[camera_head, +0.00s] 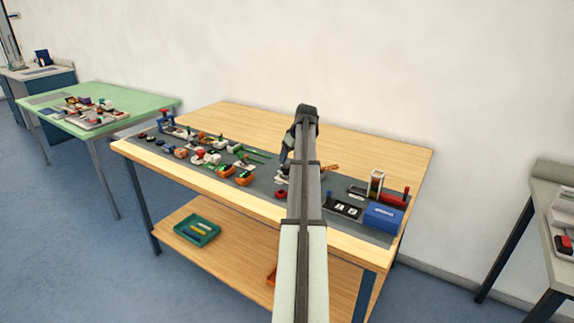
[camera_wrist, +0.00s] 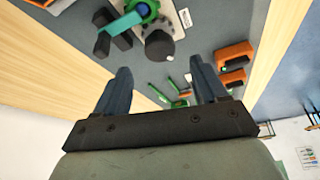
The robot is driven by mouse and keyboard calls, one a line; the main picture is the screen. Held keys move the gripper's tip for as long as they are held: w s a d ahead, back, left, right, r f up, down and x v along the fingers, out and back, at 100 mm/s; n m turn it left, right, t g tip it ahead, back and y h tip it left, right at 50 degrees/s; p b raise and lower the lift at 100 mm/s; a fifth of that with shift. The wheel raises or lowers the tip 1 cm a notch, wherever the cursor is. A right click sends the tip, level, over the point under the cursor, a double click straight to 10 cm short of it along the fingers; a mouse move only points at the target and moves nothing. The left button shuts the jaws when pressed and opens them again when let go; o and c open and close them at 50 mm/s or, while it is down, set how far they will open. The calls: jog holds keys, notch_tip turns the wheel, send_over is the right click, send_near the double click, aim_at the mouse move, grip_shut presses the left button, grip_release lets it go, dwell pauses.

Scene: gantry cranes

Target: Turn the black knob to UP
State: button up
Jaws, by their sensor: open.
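A dark round knob (camera_wrist: 159,46) with a small light mark on its edge shows near the top middle of the wrist view. It is beside a pale plate (camera_wrist: 178,18), whose lettering is too small to read. My gripper (camera_wrist: 161,74) is open and empty, its two fingers apart with the knob just beyond the gap between their tips. The fingers do not appear to touch the knob. In the head view my arm hides the knob, and the gripper is mostly hidden over the middle of the wooden table (camera_head: 370,148).
A green wheel (camera_wrist: 143,10) with black blocks (camera_wrist: 108,38) sits close beside the knob. Orange blocks (camera_wrist: 236,54) and green parts lie nearby. A blue box (camera_head: 382,216) and red block (camera_head: 392,198) stand at the table's right. The table's back strip is clear.

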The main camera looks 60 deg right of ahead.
aim_at(286, 166)
jog(key=shift+x, duration=2.8)
jog(key=shift+c, duration=0.2)
jog(key=c, duration=1)
jog(key=shift+a+m, duration=0.1)
jog(key=shift+m, duration=0.3)
jog(key=m+h, duration=0.1)
jog(key=m, duration=0.1)
jog(key=m+g+h, duration=0.1)
jog(key=m, duration=0.2)
jog(key=shift+w+a+m, duration=0.1)
jog(key=shift+a+m, duration=0.05)
jog(key=shift+m, duration=0.15)
jog(key=m+g, duration=0.1)
jog(key=m, duration=0.1)
jog(key=m+g+h, duration=0.1)
jog(key=m, duration=0.2)
jog(key=shift+w, duration=0.1)
jog(key=shift+m, duration=0.4)
